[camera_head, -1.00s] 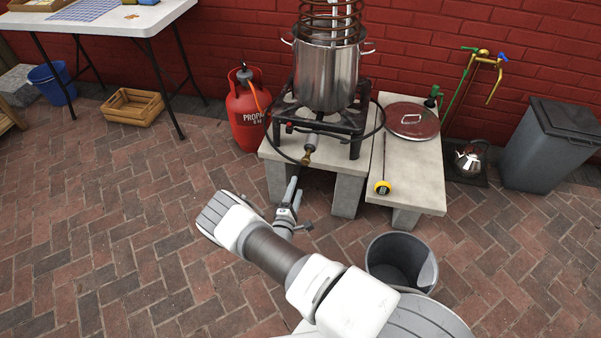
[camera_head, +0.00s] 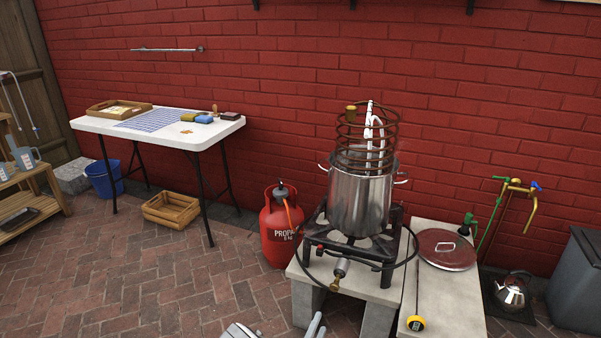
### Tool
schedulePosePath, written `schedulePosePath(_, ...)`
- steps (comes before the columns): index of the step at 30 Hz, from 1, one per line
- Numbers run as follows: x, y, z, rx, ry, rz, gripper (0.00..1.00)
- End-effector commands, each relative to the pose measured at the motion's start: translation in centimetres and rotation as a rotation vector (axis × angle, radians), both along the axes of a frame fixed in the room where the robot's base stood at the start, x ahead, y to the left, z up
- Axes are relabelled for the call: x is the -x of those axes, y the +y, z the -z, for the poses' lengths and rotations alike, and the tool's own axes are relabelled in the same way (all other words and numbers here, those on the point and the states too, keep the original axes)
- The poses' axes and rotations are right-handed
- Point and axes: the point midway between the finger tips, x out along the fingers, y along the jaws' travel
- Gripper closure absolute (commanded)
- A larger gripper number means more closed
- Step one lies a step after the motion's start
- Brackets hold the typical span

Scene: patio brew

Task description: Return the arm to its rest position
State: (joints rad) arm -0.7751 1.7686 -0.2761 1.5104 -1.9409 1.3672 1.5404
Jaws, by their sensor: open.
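Only the tip of my gripper (camera_head: 316,326) shows, at the bottom edge of the head view. Its slim grey fingers point up toward the front of the burner stand, and nothing is seen between them. A white and grey part of my arm (camera_head: 240,331) shows just left of it at the same edge. The rest of the arm is below the picture.
A steel pot (camera_head: 361,202) with a copper coil (camera_head: 367,140) stands on a burner on a concrete bench (camera_head: 445,290). A red propane cylinder (camera_head: 280,235) stands left of it. A white folding table (camera_head: 160,138) is at the left.

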Motion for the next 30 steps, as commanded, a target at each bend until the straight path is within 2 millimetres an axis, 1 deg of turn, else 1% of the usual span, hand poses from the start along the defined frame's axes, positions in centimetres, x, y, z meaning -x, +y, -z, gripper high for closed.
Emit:
schedulePosePath(5, -1.3, -1.2, -4.1, -0.020, -0.021, 0.128, 0.29)
schedulePosePath(7, -1.7, -2.0, -6.2, -0.030, -0.025, 0.198, 0.29)
schedulePosePath(14, -2.1, -4.9, -12.6, -0.081, -0.021, 0.419, 0.29)
schedulePosePath(15, -2.0, -5.4, -13.6, -0.092, -0.017, 0.456, 0.29)
schedulePosePath(22, -1.0, -8.1, -19.3, -0.174, 0.015, 0.653, 0.29)
schedulePosePath(30, 1.6, -10.8, -25.1, -0.303, 0.078, 0.851, 0.29)
